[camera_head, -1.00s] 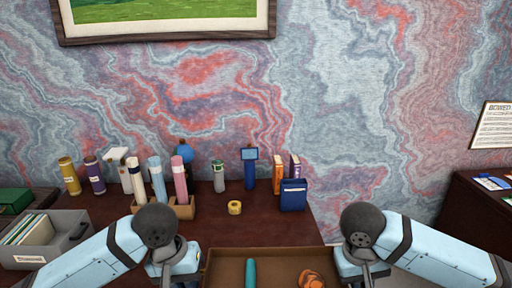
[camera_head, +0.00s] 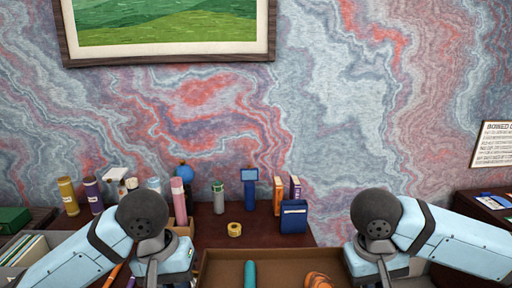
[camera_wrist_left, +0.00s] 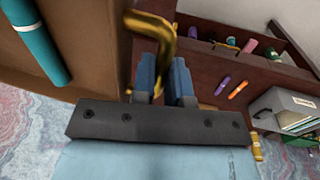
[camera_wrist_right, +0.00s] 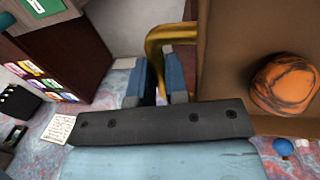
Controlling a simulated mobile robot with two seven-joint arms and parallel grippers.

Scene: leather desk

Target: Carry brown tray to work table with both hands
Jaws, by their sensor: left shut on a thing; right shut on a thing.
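The brown tray (camera_head: 290,255) is at the bottom centre of the head view, its near part cut off. It holds a teal cylinder (camera_head: 250,274) and an orange object (camera_head: 318,280), which looks round and dark-streaked in the right wrist view (camera_wrist_right: 284,84). My left gripper (camera_wrist_left: 160,75) is shut on the tray's brass handle (camera_wrist_left: 165,30) at its left side. My right gripper (camera_wrist_right: 162,75) is shut on the other brass handle (camera_wrist_right: 165,35) at its right side. In the head view the fingertips of both grippers are hidden or cut off.
A dark desk (camera_head: 265,232) lies beyond the tray. On it stand a tape roll (camera_head: 235,229), a blue box (camera_head: 293,216), books (camera_head: 278,195), bottles (camera_head: 218,198) and a grey file box (camera_wrist_left: 290,108). Another dark surface (camera_head: 480,205) is at the right.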

